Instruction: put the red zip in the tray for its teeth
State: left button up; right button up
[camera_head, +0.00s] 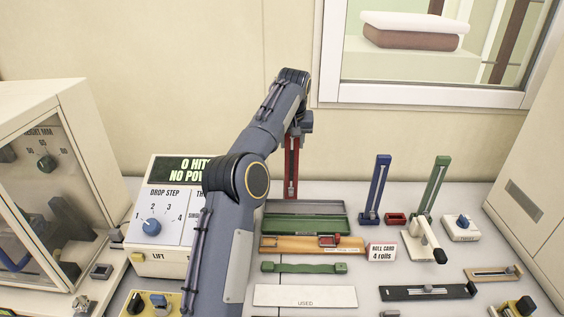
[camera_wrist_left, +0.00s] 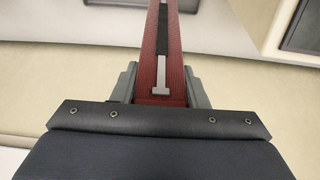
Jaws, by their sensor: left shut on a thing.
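The red zip (camera_head: 291,170) hangs upright from my left gripper (camera_head: 294,128), over the back of the green tray. Its long red strip with a dark middle and pale metal piece also shows in the left wrist view (camera_wrist_left: 176,65), between the dark fingers of the left gripper (camera_wrist_left: 160,88), which is shut on it. I cannot tell whether the zip's lower end touches the tray. My right gripper is not in view.
A blue zip (camera_head: 376,190) and a green zip (camera_head: 434,185) stand upright to the right, with a small red block (camera_head: 395,218) between. A drop-step machine (camera_head: 165,215) stands left.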

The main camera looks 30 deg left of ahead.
aim_at(292, 165)
pick_arm(q)
jog(key=a+f, duration=0.4)
jog(key=f, duration=0.4)
jog(key=shift+a+f+p, duration=0.25)
jog(key=shift+f+p, duration=0.1)
jog(key=shift+p, duration=0.05)
jog(key=shift+w, duration=0.1)
jog(key=o, duration=1.3)
